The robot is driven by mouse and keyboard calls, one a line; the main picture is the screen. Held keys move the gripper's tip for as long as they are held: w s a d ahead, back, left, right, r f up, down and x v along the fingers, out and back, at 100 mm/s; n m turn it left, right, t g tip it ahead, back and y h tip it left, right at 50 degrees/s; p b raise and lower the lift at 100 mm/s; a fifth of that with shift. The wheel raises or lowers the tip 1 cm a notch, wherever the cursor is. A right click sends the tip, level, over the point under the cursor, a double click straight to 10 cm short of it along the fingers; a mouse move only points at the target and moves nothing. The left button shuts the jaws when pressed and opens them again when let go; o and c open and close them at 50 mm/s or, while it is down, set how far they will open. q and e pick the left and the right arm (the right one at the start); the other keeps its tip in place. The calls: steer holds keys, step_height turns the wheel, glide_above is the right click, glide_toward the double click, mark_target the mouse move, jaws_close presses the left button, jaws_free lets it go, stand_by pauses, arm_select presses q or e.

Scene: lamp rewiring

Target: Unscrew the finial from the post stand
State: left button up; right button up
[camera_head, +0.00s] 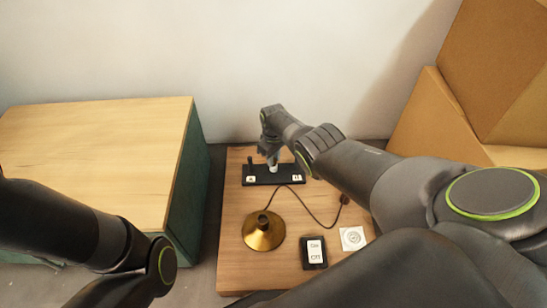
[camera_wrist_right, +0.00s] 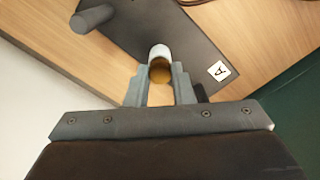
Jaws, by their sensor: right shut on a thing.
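The post stand (camera_head: 262,184) is a black bar on the small wooden table, with a dark post (camera_head: 250,161) at its left end. In the right wrist view its plate (camera_wrist_right: 160,28) carries a dark post (camera_wrist_right: 93,18) and a white post (camera_wrist_right: 159,50). The finial (camera_wrist_right: 160,70) is a small brass-coloured knob at the white post, between my fingers. My right gripper (camera_head: 272,160) is shut on the finial above the stand; its fingers also show in the wrist view (camera_wrist_right: 160,84). I cannot tell whether the finial is still threaded. My left gripper is out of view.
A brass lamp base (camera_head: 264,234) with a dark cord (camera_head: 309,211) stands on the table (camera_head: 232,272). An ON/OFF switch box (camera_head: 314,252) and a white card (camera_head: 352,238) lie to its right. A larger wooden-topped cabinet (camera_head: 95,150) stands at left; a wall is behind.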

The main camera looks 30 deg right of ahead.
steer(key=n, duration=0.3)
stand_by(0.4)
steer(key=shift+n, duration=0.7)
steer(key=n, duration=0.4)
steer(key=shift+n, duration=1.3)
